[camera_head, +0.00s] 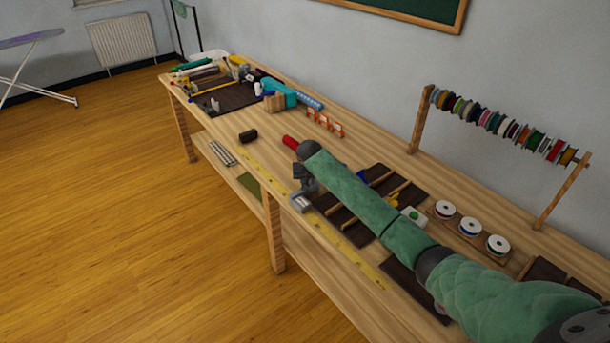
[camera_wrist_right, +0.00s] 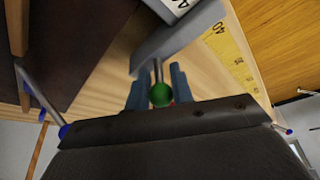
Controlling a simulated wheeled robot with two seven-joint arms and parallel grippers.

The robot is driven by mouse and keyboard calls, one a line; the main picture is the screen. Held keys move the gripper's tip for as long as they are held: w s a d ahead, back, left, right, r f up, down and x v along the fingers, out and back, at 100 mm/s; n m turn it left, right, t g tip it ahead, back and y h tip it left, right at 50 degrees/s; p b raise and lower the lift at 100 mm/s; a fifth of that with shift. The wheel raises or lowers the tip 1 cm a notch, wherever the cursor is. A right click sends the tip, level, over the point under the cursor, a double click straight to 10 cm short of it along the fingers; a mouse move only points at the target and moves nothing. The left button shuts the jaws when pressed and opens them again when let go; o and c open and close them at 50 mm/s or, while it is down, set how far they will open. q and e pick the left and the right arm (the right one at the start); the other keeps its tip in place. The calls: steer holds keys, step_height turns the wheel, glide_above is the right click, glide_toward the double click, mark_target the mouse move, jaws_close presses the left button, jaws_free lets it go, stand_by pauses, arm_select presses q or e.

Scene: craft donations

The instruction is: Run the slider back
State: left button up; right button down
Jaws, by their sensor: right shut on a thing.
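The slider (camera_head: 300,203) is a small grey block with a pale face, sitting at the yellow measuring strip (camera_head: 262,167) along the table's front edge. In the right wrist view, the slider's grey bar (camera_wrist_right: 182,36) shows with a green ball knob (camera_wrist_right: 161,95) on a thin metal stem. My right gripper (camera_head: 304,187) is low over the table at the slider. In the wrist view its two blue-grey fingers (camera_wrist_right: 158,90) are closed around the green knob. My forearm hides part of the table behind it. My left gripper is in neither view.
A red cylinder (camera_head: 291,142) and a dark roll (camera_head: 248,136) lie near the gripper. Dark divided trays (camera_head: 402,189) and white spools (camera_head: 445,209) are to the right. A spool rack (camera_head: 500,125) stands behind. Bare wood is free around the dark roll.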

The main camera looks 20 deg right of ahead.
steer(key=shift+w+a, duration=0.15)
steer(key=shift+w, duration=0.2)
steer(key=c, duration=1.4)
jaws_free()
steer(key=shift+o, duration=0.6)
steer(key=shift+s+r, duration=0.1)
steer(key=shift+s, duration=0.1)
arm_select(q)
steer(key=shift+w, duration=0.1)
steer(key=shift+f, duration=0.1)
arm_select(e)
steer(key=shift+r, duration=0.15)
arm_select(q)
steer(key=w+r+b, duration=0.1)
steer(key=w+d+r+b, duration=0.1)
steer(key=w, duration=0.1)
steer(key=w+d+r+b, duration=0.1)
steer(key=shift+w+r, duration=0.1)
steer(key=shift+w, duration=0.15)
arm_select(e)
steer(key=v, duration=0.7)
steer(key=shift+s+r, duration=0.2)
